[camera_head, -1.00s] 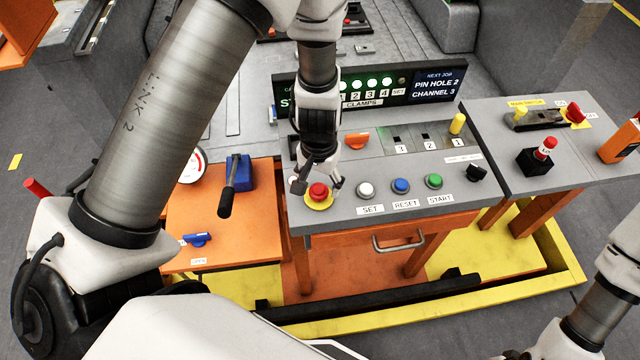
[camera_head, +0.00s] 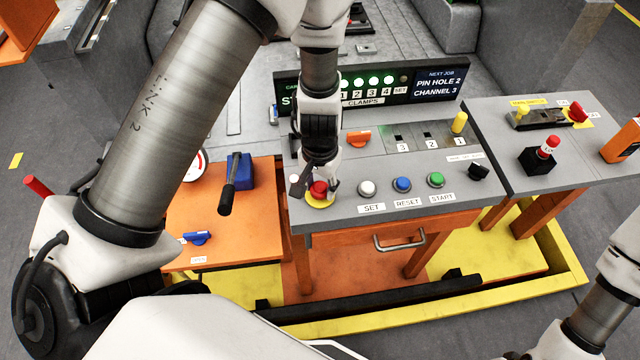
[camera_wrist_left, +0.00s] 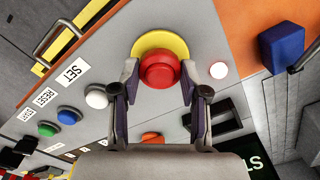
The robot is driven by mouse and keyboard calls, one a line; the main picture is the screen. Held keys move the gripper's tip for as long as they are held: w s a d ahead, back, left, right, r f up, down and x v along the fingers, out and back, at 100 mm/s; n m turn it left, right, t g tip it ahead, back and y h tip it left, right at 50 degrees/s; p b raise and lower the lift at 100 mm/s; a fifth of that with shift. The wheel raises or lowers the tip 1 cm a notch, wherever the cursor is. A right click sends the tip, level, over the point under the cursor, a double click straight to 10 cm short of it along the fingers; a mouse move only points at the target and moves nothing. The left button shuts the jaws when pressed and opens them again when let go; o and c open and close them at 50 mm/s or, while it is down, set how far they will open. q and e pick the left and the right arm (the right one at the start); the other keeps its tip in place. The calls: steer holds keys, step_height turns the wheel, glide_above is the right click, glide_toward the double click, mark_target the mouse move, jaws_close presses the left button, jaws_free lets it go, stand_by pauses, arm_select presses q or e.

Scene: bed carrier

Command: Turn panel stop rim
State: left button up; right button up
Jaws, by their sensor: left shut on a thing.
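The red panel stop button (camera_head: 319,187) sits on a yellow ring at the near left corner of the grey control panel (camera_head: 440,200). My left gripper (camera_head: 316,184) comes down on it from above, fingers on either side. In the left wrist view the stop's red rim (camera_wrist_left: 160,70) lies between the two fingertips, and the gripper (camera_wrist_left: 159,77) is shut on it. The cap's far side is partly hidden by the gripper in the head view. My right gripper is out of view; only part of that arm shows at the lower right.
White SET (camera_head: 367,187), blue RESET (camera_head: 402,185) and green START (camera_head: 436,180) buttons stand right of the stop. An orange knob (camera_head: 359,138) is behind. A blue box with a black lever (camera_head: 240,172) stands on the orange table at left. Another red button (camera_head: 550,143) is at right.

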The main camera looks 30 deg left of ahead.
arm_select(q)
steer(key=shift+f+m+b, duration=0.25)
steer(key=shift+m+b, duration=0.65)
steer(key=shift+b, duration=0.15)
steer(key=shift+m+b, duration=1.15)
steer(key=shift+m, duration=0.05)
steer(key=shift+r+m+b, duration=0.2)
steer(key=shift+m+b, duration=0.95)
steer(key=shift+m, duration=0.65)
steer(key=o, duration=1.1)
steer(key=shift+o, duration=0.2)
